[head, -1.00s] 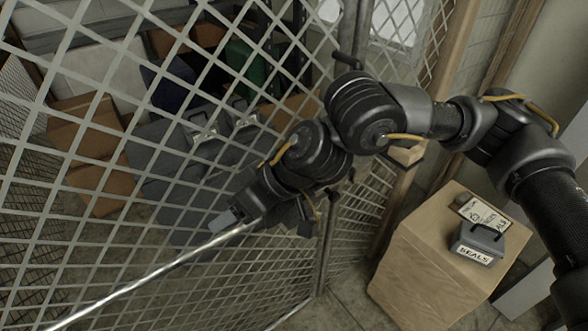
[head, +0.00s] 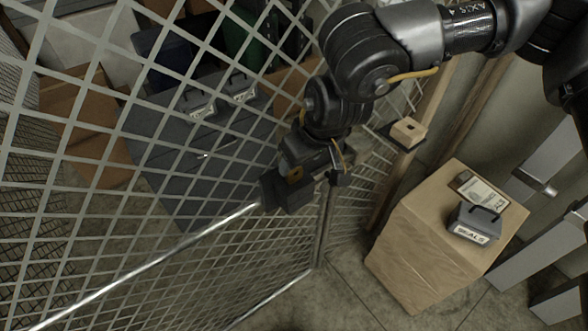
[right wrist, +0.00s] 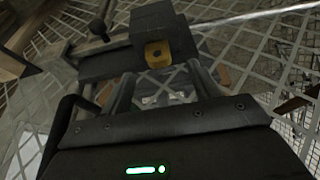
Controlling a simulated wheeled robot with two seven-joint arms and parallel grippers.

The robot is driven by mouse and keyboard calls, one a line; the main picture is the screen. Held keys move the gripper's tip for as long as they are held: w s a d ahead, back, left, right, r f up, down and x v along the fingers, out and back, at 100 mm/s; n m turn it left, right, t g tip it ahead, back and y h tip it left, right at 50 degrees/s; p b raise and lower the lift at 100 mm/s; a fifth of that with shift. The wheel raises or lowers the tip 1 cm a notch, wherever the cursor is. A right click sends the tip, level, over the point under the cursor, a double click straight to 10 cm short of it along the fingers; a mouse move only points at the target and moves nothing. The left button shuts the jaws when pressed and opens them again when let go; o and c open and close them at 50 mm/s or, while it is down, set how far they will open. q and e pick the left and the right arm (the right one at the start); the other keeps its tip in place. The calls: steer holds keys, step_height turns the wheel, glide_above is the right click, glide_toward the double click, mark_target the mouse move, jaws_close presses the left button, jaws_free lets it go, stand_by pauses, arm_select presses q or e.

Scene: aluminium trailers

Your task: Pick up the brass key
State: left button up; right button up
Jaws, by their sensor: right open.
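I cannot make out a brass key for certain. A small bright thing (head: 203,155) lies on a dark case behind the mesh, too small to identify. A black lock block (head: 286,195) sits at the end of a metal bar on the mesh gate. My left gripper is not in view.
The mesh gate (head: 110,190) separates me from dark cases and brown boxes (head: 75,120). A metal bar (head: 160,265) crosses it. The floor between is clear.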

mark_target(296, 170)
steer(key=shift+f, duration=0.3)
steer(key=p+x, duration=0.3)
steer(key=x, duration=0.1)
steer(key=shift+w+f, duration=0.15)
steer(key=shift+w, duration=0.15)
steer(key=shift+w+f, duration=0.1)
steer(key=shift+f, duration=0.3)
steer(key=shift+c, duration=0.3)
steer(key=shift+r, duration=0.1)
steer(key=c, duration=1.1)
